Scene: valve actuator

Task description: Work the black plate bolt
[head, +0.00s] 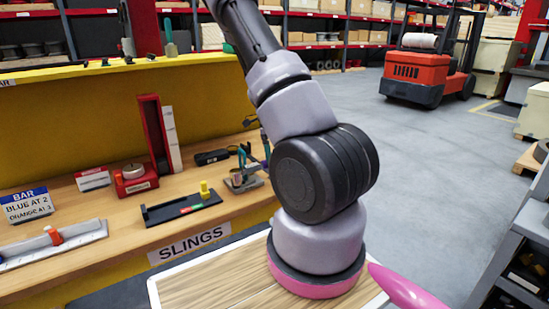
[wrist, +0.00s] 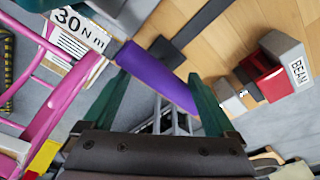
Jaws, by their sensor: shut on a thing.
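In the head view a black plate (head: 165,213) lies on the wooden bench. An upright yellow knob (head: 204,189) stands at its right end, with red and green marks along its front side. In the wrist view my gripper (wrist: 159,76) has its two green fingers apart, with a purple cylinder (wrist: 160,72) slanting between their tips; it appears gripped. A dark strip (wrist: 204,23) lies across wood in the wrist view; I cannot tell whether it belongs to the black plate. My arm leaves the top of the head view, and I cannot make out my gripper there.
On the bench (head: 160,239) stand a red block (head: 136,180), a tall red-and-white piece (head: 160,137), a teal clamp-like fixture (head: 242,168) and a grey rail (head: 55,246). In the wrist view a BEAM-labelled box (wrist: 292,65) and a 30 Nm sign (wrist: 79,33) flank the fingers.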

